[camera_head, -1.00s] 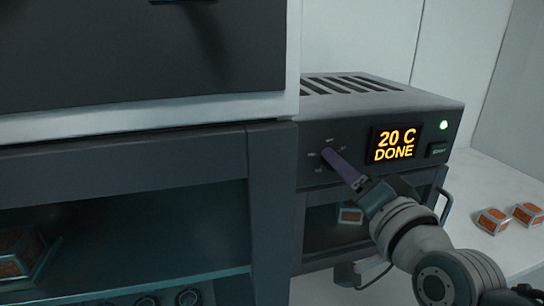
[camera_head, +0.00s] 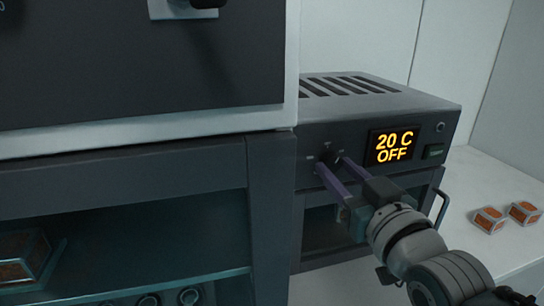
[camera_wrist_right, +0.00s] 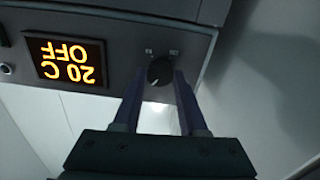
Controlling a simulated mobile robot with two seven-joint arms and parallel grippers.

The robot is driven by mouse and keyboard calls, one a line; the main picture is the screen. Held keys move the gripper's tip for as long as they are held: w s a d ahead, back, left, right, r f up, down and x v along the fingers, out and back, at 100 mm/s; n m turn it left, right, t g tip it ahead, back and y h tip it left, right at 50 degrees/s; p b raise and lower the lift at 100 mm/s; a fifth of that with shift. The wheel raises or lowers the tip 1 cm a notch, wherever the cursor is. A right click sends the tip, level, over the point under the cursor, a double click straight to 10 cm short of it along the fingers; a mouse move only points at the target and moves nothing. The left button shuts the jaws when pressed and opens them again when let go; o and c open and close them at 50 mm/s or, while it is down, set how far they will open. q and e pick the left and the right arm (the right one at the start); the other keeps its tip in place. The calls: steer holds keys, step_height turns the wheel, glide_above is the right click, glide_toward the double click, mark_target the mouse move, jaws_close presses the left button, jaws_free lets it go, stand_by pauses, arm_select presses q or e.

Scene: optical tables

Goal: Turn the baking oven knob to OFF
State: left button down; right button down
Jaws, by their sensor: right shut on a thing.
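The baking oven (camera_head: 452,110) is a dark grey box with a slotted top at the centre right. Its display (camera_head: 394,147) reads "20 C OFF" and also shows upside down in the right wrist view (camera_wrist_right: 66,60). The small lamp (camera_head: 440,127) is dark. The round dark knob (camera_wrist_right: 160,72) has a light pointer line and sits left of the display in the head view. My right gripper (camera_head: 332,164) is shut on the knob, with one purple finger on each side of it. Its fingers partly hide the knob and its labels in the head view. My left gripper is not in view.
Two orange-sided boxes (camera_head: 489,220) (camera_head: 525,213) stand on the white table at the right. A dark cabinet (camera_head: 120,160) with an open shelf and another box (camera_head: 22,258) is at the left. A curved door handle (camera_head: 441,208) is near my right wrist.

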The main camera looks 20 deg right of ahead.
steer(key=n, duration=0.6)
stand_by(0.5)
steer(key=shift+c, duration=2.2)
jaws_free()
steer(key=s, duration=1)
steer(key=shift+a, duration=0.25)
